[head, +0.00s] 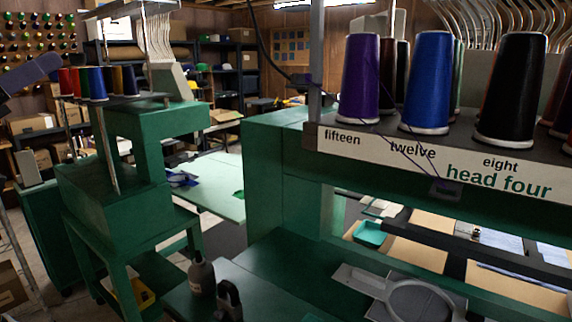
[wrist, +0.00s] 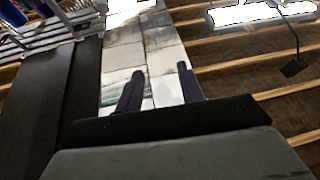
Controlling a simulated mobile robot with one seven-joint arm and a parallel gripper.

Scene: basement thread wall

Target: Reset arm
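My gripper (wrist: 159,73) shows in the wrist view with its two dark fingers apart. It is open, and nothing is seen between the fingers. The wrist view looks tilted upward, with wooden beams and bright lights behind the fingers. I cannot make out my gripper in the head view. A dark blue-grey shape at the left edge of the head view may be part of my arm, but I cannot tell.
A green machine marked "head four" (head: 498,180) with purple (head: 360,80), blue (head: 427,80) and black (head: 511,85) thread cones fills the right. Another green machine (head: 100,195) stands at left. A dark bottle (head: 202,277) stands on the green surface in front.

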